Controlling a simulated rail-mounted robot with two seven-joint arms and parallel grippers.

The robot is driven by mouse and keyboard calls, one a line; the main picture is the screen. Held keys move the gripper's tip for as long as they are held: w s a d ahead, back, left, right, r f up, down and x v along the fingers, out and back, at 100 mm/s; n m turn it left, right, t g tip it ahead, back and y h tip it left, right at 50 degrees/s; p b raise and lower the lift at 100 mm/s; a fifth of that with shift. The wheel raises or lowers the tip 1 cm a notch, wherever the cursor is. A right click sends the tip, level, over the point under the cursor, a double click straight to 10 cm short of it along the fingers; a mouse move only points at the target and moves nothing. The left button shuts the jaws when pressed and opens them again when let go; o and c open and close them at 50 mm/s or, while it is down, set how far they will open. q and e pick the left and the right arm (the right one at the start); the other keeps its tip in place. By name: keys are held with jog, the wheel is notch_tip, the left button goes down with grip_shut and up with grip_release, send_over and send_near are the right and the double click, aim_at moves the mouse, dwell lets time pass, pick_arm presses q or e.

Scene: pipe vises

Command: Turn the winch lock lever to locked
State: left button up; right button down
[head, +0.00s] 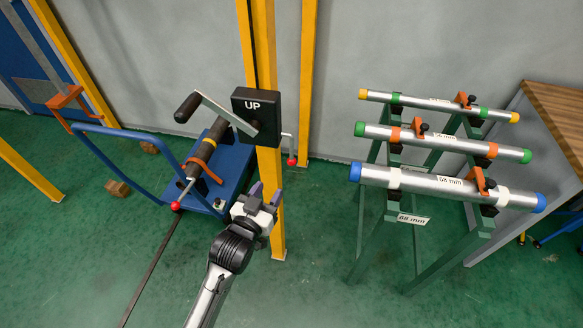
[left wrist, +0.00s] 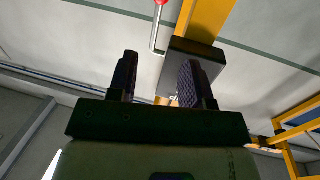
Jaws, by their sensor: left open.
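The winch is a black box (head: 256,114) marked UP on a yellow post (head: 264,50). A cranked arm with a black grip (head: 187,107) is on its left side. A thin grey lever with a red knob (head: 291,160) hangs down at its right side. My left gripper (head: 266,194) is open and empty, below the box and in front of the post. In the left wrist view its two fingers (left wrist: 158,70) stand apart; the box (left wrist: 196,57) shows behind the right finger. The red knob (left wrist: 162,2) is cut by the top edge, beyond the fingertips, untouched.
A blue cart (head: 230,165) with a pipe vise and another red-knobbed handle (head: 176,205) stands left of the post. A green rack (head: 395,210) with capped pipes stands at right, beside a wooden bench (head: 560,110). Floor between post and rack is clear.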

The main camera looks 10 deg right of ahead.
aim_at(291, 158)
pick_arm(q)
jog(key=b+x, duration=0.4)
jog(key=x, duration=0.9)
jog(key=shift+b, duration=0.4)
jog(key=shift+w+d, duration=0.45)
jog(key=shift+w, duration=0.15)
grip_shut()
jog(key=shift+f, duration=0.1)
